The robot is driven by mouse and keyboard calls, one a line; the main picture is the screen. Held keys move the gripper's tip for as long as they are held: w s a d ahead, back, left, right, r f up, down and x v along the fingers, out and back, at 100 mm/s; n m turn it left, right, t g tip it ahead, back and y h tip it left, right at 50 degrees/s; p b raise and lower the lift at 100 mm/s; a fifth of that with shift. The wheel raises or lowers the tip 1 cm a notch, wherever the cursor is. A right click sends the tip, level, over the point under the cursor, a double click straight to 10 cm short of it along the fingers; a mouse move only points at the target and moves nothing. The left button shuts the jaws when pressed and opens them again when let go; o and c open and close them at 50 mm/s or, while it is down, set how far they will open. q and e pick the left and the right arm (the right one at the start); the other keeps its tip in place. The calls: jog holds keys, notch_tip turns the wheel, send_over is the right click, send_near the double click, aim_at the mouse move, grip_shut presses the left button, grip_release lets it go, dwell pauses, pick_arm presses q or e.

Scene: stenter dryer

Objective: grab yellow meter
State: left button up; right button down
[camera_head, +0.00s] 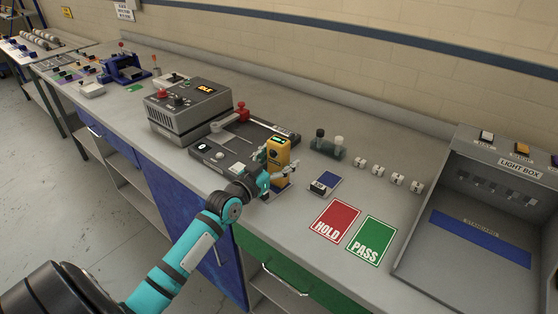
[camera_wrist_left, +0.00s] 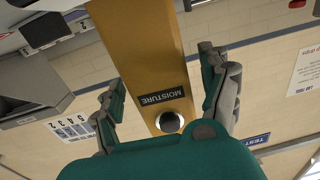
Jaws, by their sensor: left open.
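The yellow meter (camera_head: 277,152) stands upright near the front edge of the workbench, beside a dark flat device. In the left wrist view the yellow meter (camera_wrist_left: 143,48) shows close up, with a dark MOISTURE label and a round dark knob. My left gripper (camera_head: 272,174) is at the meter's lower part. Its teal fingers (camera_wrist_left: 163,80) are open, one on each side of the meter, with visible gaps on both sides. The gripper hides part of the meter's lower body in the head view. My right gripper is not in view.
A grey control box (camera_head: 188,108) and a dark flat device (camera_head: 232,147) stand left of the meter. A small blue-topped device (camera_head: 325,183), the red HOLD card (camera_head: 333,221) and green PASS card (camera_head: 371,241) lie to the right. The light box (camera_head: 480,220) stands far right.

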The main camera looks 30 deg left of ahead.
pick_arm(q)
jog(key=shift+w, duration=0.15)
jog(key=shift+c, duration=0.9)
jog(key=c, duration=1.1)
jog(key=shift+c, duration=0.4)
jog(key=shift+r, duration=0.15)
